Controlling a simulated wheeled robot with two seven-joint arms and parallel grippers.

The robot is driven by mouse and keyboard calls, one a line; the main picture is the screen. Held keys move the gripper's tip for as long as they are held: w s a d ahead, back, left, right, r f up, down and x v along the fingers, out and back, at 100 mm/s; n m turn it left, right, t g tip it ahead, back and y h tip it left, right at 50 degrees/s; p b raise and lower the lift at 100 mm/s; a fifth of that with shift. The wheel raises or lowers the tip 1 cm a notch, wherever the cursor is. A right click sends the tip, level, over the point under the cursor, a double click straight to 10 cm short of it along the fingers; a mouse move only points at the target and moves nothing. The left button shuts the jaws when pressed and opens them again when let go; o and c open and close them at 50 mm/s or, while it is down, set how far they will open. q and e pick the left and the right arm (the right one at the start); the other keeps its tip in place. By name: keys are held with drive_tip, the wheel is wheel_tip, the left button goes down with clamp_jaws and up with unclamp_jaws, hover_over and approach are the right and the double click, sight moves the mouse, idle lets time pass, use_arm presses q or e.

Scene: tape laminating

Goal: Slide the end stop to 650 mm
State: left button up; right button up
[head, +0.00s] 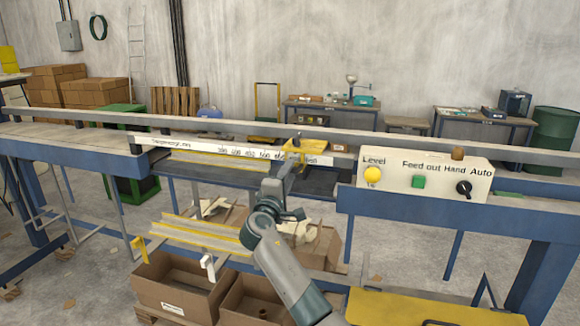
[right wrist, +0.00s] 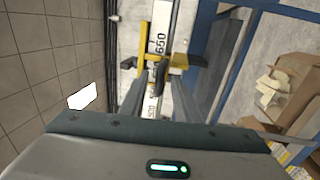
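The yellow end stop (head: 307,150) sits on the white scale rail (head: 210,145), near the right part of its printed numbers. My right gripper (head: 289,166) is at the end stop in the head view. In the right wrist view its fingers (right wrist: 158,84) are apart, one on each side of the knob, with gaps visible. My left gripper is not in view.
A control box (head: 424,184) with a yellow lamp, green button and black switch stands right of the end stop. A grey rail (head: 400,138) runs along the back. Open cardboard boxes (head: 180,285) and a yellow panel (head: 430,307) lie below in front.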

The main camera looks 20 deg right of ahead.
drive_tip(key=shift+x, duration=0.85)
clamp_jaws()
drive_tip(key=shift+d+f, duration=0.1)
